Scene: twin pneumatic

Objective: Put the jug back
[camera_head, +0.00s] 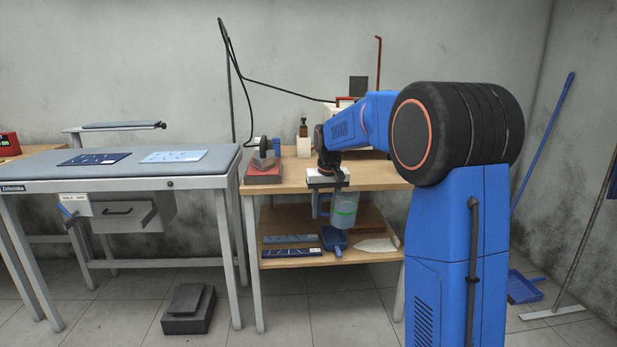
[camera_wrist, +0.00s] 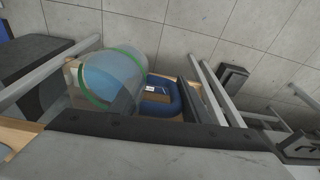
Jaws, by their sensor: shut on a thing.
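The jug (camera_head: 345,209) is a clear, bluish vessel with a green band. It hangs under my gripper (camera_head: 327,200), in front of the wooden bench's front edge. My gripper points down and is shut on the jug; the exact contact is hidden. In the wrist view the jug (camera_wrist: 112,78) fills the left middle, its green rim tilted across the picture. A blue scoop-like thing (camera_head: 335,240) shows just below the jug in the head view; whether they touch I cannot tell.
The wooden bench top (camera_head: 376,175) holds a red-based device (camera_head: 264,170) at left and a small bottle (camera_head: 303,130) at the back. Its lower shelf (camera_head: 352,259) carries flat blue panels (camera_head: 291,252). A grey worktable (camera_head: 110,172) stands left. A dark step block (camera_head: 188,310) lies on the floor.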

